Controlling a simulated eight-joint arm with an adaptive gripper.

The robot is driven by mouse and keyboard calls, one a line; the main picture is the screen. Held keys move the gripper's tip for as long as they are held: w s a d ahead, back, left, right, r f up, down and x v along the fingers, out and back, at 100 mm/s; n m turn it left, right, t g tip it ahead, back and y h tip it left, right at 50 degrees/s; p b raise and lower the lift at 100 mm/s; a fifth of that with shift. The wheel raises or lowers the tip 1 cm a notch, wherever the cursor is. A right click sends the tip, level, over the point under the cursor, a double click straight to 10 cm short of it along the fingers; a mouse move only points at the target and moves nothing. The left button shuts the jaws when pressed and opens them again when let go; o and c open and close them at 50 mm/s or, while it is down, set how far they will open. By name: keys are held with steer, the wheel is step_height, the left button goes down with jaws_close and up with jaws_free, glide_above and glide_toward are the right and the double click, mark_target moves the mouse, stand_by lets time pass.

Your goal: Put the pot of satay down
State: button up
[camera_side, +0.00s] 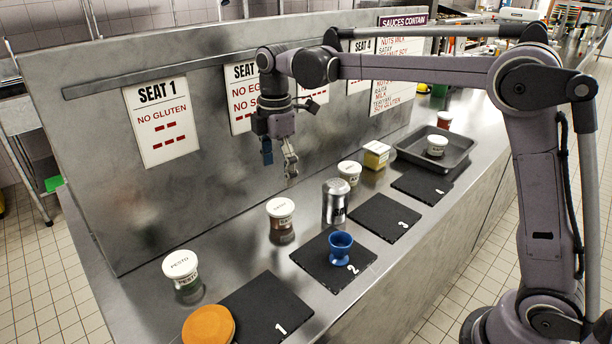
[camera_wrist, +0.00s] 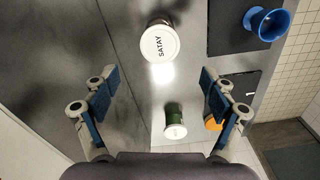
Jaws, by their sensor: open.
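The pot of satay (camera_side: 281,213) has a white lid and a brown body. It stands upright on the steel counter, behind and left of slate 2. In the wrist view the satay pot (camera_wrist: 158,43) is ahead of and between the fingers, its lid reading SATAY, and no finger touches it. My gripper (camera_side: 291,172) hangs above the counter near the back panel, higher than the pot and apart from it. In the wrist view my gripper (camera_wrist: 160,97) is open and empty, its blue-padded fingers wide apart.
A blue cup (camera_side: 341,247) stands on slate 2 (camera_side: 312,257). The pesto pot (camera_side: 181,266) and an orange round (camera_side: 208,325) are by slate 1 (camera_side: 262,306). A metal shaker (camera_side: 335,201) stands right of the satay. Slate 3 (camera_side: 384,218) is bare. A tray (camera_side: 458,160) holds another pot.

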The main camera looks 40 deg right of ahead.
steer(key=s+d+r+m+t, duration=0.1)
steer(key=s+d+m+t, duration=0.1)
steer(key=s+m, duration=0.3)
steer(key=s+d+r+m+t, duration=0.2)
steer(key=s+m, duration=0.1)
steer(key=s, duration=0.3)
steer(key=s+d+f+m+t, duration=0.3)
steer(key=s+f+m, duration=0.4)
steer(key=s, duration=0.3)
steer(key=shift+s+f+m, duration=0.15)
steer(key=shift+f+m, duration=0.15)
steer(key=shift+m, duration=0.1)
